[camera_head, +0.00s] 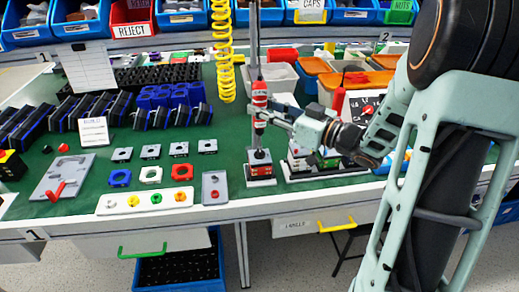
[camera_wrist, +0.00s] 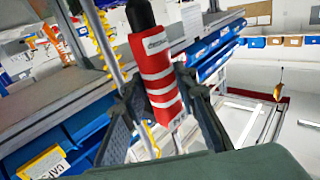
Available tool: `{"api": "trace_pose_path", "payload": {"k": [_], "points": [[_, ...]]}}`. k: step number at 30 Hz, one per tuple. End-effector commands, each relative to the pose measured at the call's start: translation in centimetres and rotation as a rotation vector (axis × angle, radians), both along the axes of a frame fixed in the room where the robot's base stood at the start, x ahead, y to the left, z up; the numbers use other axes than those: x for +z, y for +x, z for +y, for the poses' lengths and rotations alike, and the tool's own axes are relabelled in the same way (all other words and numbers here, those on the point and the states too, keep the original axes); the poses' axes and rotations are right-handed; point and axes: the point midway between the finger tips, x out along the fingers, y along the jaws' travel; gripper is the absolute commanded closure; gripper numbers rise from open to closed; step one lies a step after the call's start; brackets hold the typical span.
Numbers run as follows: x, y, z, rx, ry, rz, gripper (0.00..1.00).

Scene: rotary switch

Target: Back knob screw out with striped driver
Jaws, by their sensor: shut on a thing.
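My gripper (camera_head: 264,117) is shut on the striped driver (camera_head: 260,97), red with white bands. The driver stands about upright above a small switch unit (camera_head: 260,158) with dark and red parts on a pale base near the bench's front edge. The driver's lower end comes down to the top of this unit; I cannot tell whether its tip touches a screw. In the wrist view, the driver (camera_wrist: 156,72) sits between my two dark fingers, its black end toward the top. The knob screw and the driver's tip are too small or hidden to make out.
A yellow coiled hose (camera_head: 222,50) hangs left of the driver. Another device (camera_head: 300,160) stands close right of the unit, partly behind my arm. Orange-lidded bins (camera_head: 318,66) stand behind. Loose knobs and plates lie left on the green mat (camera_head: 225,132).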

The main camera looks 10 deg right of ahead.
Motion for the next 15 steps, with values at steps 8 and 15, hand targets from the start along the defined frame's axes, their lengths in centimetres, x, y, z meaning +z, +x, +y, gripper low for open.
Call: {"api": "trace_pose_path", "payload": {"k": [8, 15], "points": [[0.4, -0.1, 0.0, 0.001, -0.003, 0.006, 0.97], [2.0, -0.1, 0.0, 0.001, -0.001, 0.004, 0.97]]}}
